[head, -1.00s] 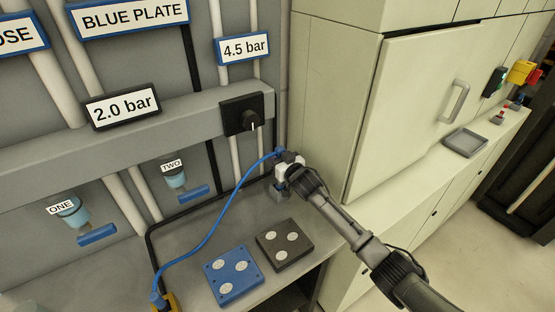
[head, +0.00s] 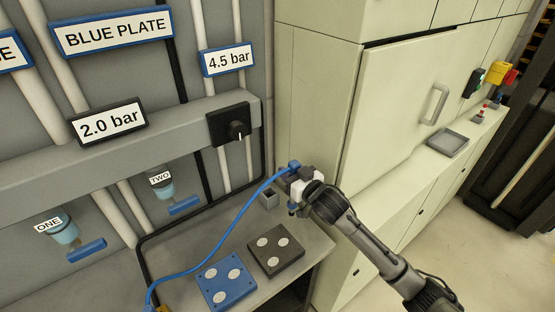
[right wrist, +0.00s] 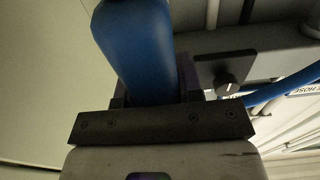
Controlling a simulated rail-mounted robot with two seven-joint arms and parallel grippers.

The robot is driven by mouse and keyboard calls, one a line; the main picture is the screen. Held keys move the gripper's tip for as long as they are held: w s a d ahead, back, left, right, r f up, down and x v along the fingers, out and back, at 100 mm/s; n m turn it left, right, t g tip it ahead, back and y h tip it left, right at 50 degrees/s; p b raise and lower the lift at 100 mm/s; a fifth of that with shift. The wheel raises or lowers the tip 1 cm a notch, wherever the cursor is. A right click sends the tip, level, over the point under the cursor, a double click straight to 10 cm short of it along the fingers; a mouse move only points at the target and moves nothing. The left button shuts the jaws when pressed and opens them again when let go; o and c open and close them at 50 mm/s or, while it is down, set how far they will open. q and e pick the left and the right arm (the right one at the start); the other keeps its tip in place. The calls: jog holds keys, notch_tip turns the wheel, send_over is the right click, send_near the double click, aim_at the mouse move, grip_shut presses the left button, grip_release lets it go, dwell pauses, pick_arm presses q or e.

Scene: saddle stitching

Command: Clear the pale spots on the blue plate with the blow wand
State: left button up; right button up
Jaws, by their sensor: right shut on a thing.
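My right gripper (head: 294,186) is shut on the blow wand (head: 292,209), whose dark, blue-ended tip points down beside a small grey holder. The wand is above the bench, behind and right of the blue plate. In the right wrist view the wand's blue body (right wrist: 137,50) stands between the jaws. A blue hose (head: 228,217) runs from the wand's top to the front left of the bench. My left gripper is out of view.
A black knob (head: 235,128) is on the rail between signs "2.0 bar" (head: 109,121) and "4.5 bar" (head: 228,60). A cream cabinet (head: 315,130) bounds the right.

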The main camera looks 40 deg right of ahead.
aim_at(295, 171)
jog(key=s+r+p, duration=0.1)
jog(key=s+a+r+p, duration=0.1)
jog(key=s, duration=0.1)
jog(key=s+r+p, duration=0.1)
jog(key=shift+s+a, duration=0.25)
jog(key=shift+a, duration=0.05)
jog(key=s+a+n+g+y+p, duration=0.1)
jog(key=a+n+y+p, duration=0.4)
jog(key=a, duration=2.6)
jog(key=y, duration=0.4)
jog(key=shift+s+a+n+g, duration=0.15)
jog(key=shift+a+n+g, duration=0.15)
jog(key=shift+n, duration=0.1)
jog(key=shift+f, duration=0.15)
